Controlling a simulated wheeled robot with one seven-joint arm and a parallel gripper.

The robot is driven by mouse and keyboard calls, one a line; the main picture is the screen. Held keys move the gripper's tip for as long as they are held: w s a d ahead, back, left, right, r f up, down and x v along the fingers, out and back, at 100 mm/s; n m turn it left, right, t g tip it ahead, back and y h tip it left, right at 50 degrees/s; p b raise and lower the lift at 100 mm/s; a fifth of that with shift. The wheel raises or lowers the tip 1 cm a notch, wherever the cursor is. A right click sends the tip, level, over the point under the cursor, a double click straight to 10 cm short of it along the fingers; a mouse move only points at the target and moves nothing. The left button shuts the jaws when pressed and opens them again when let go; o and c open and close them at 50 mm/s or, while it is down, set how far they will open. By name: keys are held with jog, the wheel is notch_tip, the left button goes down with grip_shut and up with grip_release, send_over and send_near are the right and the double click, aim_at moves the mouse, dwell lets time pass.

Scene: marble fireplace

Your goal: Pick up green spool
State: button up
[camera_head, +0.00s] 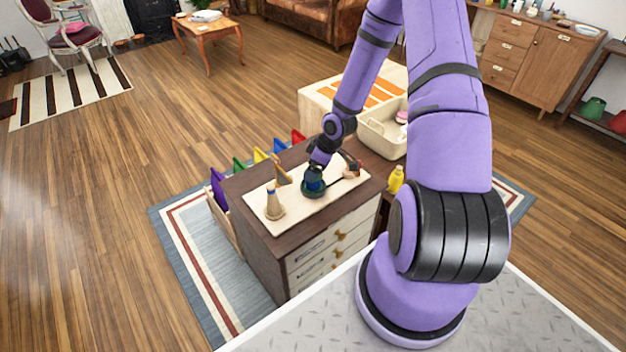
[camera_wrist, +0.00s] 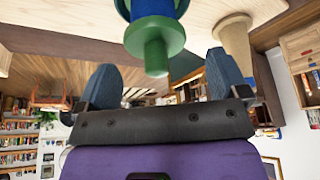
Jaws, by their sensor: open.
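The green spool (camera_wrist: 150,42) has blue thread wound on it and a narrower green end. In the wrist view it is at the top middle, cut off by the frame edge. In the head view the spool (camera_head: 313,188) stands on a pale board on the dresser, partly hidden by my arm. My gripper (camera_wrist: 165,82) is open, with one blue-grey finger to each side of the spool's narrow end, and nothing is clamped. In the head view my gripper (camera_head: 318,175) is right at the spool; I cannot tell whether they touch.
A wooden piece (camera_head: 283,175) is behind. A cream bin (camera_head: 385,145) and yellow bottle (camera_head: 396,180) are to the right.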

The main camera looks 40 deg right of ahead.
aim_at(316, 187)
jog(key=shift+x, duration=1.7)
jog(key=shift+w+d, duration=0.1)
jog(key=c, duration=1)
jog(key=shift+r, duration=0.15)
